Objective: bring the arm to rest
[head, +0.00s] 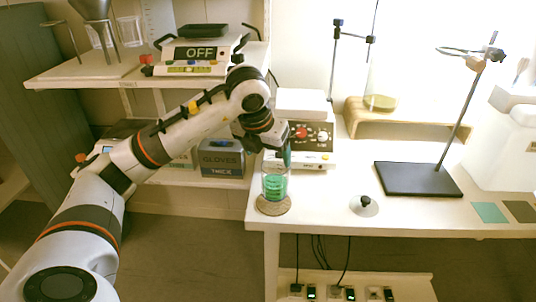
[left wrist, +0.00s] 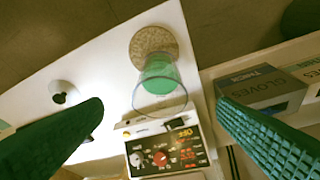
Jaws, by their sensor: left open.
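My left arm (head: 160,145) reaches in from the left over the near left corner of the white table. My left gripper (head: 280,160) points down just above a clear glass beaker (head: 275,186) with green liquid. The beaker stands on a round cork mat (head: 272,207). In the left wrist view, the two green ribbed fingers (left wrist: 162,128) are wide apart with nothing between them at their tips. The beaker (left wrist: 160,85) shows beyond them, apart from both fingers. My right gripper is not in view.
A hotplate with a red knob (head: 312,135) stands behind the beaker. A stand with a dark base (head: 420,179) is at right. A small white disc-shaped item (head: 364,205) lies near the front edge. A gloves box (head: 221,158) sits on the left shelf. The table's front middle is mostly clear.

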